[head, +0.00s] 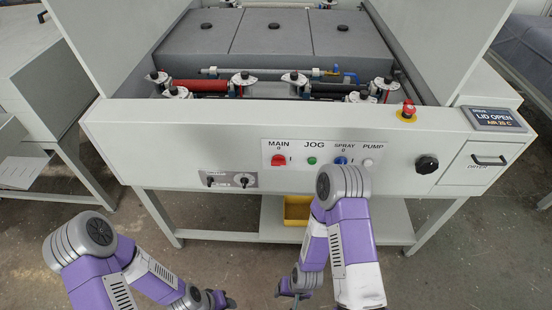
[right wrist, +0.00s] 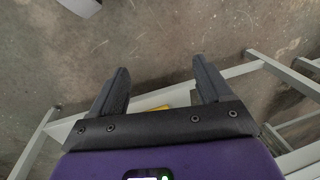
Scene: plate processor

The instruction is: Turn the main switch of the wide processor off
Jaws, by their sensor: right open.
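The wide processor (head: 115,125) stands ahead with its front panel facing me. Its main switch (head: 278,160) is a red knob under the label MAIN, with a 0 above it and an I to its right. The knob's exact angle is too small to tell. My right gripper (head: 294,294) is low in front of the machine, below the panel and well apart from the switch. In the right wrist view my right gripper (right wrist: 160,72) is open and empty. My left gripper (head: 222,300) is low at the bottom edge, apart from the machine; its jaw opening is unclear.
A green jog button (head: 312,160), blue spray switch (head: 341,160) and white pump button (head: 367,162) are right of the main switch. A black knob (head: 427,164) and red emergency stop (head: 408,109) are farther right. A yellow bin (head: 297,209) sits on the lower shelf.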

